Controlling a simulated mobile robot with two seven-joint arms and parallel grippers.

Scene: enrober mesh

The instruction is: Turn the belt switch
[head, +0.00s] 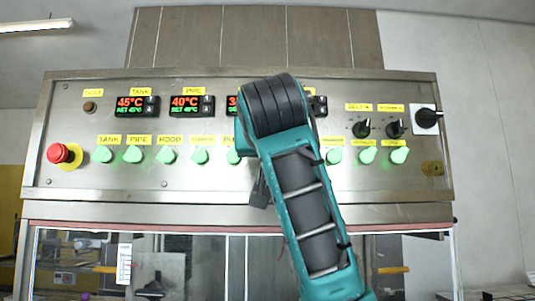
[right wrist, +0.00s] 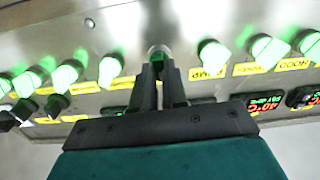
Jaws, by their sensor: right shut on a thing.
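The control panel (head: 215,184) carries a lower row of green-lit switches. In the right wrist view, the panel appears upside down. There my right gripper (right wrist: 160,74) is shut on a green switch (right wrist: 157,56), beside the switch over the PUMP label (right wrist: 207,72). The label of the held switch is hidden, so I cannot read whether it says belt. In the head view, my right arm covers the middle of the panel and hides the fingertips and the held switch. My left gripper is in neither view.
A red emergency button (head: 58,153) sits at the panel's left end. Temperature displays (head: 186,104) line the upper row. Two black knobs (head: 362,128) and a larger rotary switch (head: 427,121) are at the upper right. Neighbouring green switches (right wrist: 110,70) stand close to the held one.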

